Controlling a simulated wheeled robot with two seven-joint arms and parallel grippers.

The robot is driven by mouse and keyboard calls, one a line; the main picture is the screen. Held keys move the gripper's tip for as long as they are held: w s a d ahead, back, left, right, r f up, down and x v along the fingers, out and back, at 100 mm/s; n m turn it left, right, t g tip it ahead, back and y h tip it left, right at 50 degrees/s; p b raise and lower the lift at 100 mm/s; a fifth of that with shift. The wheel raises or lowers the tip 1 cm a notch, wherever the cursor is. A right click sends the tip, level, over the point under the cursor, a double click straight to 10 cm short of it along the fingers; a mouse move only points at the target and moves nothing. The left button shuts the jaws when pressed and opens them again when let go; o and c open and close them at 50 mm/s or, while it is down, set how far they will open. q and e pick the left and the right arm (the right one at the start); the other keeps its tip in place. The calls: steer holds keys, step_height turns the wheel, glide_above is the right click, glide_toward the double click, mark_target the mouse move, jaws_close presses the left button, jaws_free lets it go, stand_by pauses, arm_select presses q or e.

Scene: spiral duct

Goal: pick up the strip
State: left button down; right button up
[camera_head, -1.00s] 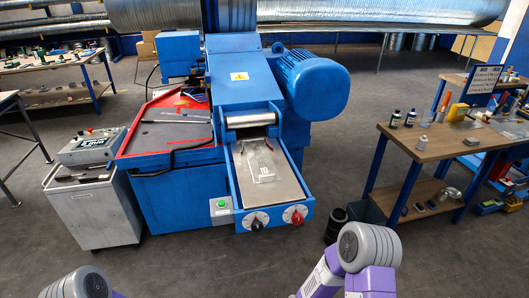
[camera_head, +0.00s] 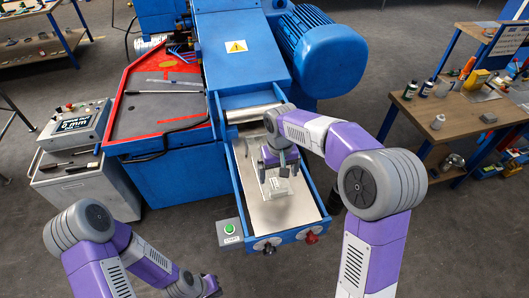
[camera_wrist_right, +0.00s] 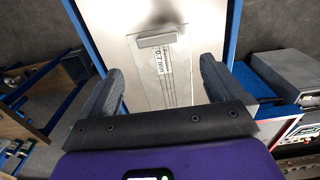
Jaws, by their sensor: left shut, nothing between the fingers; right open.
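A thin, clear strip with a "0.7 mm" label and dark lines (camera_wrist_right: 160,75) lies flat on the pale tray of the blue machine. A small grey bar lies across its far end (camera_wrist_right: 157,40). In the head view the strip (camera_head: 279,187) is partly hidden by my right gripper (camera_head: 280,170). That gripper points down over the tray with its fingers open. In the wrist view, the right gripper's fingers (camera_wrist_right: 162,68) stand wide on either side of the strip, with nothing between them. My left gripper (camera_head: 210,286) is shut and empty low in the picture, away from the machine.
The tray (camera_head: 305,212) has raised blue sides and knobs at its front. A steel roller (camera_head: 252,113) is behind it. A grey cabinet with a control box (camera_head: 75,124) stands left. A wooden bench with bottles (camera_head: 455,105) stands right. Floor in front is clear.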

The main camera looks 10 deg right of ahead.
mark_target(279, 190)
steer(key=shift+s+f, duration=0.3)
steer(key=f, duration=0.6)
steer(key=shift+s+f, duration=0.25)
steer(key=shift+s, duration=0.15)
steer(key=c, duration=1.3)
steer(key=shift+r+p, duration=0.1)
steer(key=shift+p, duration=0.2)
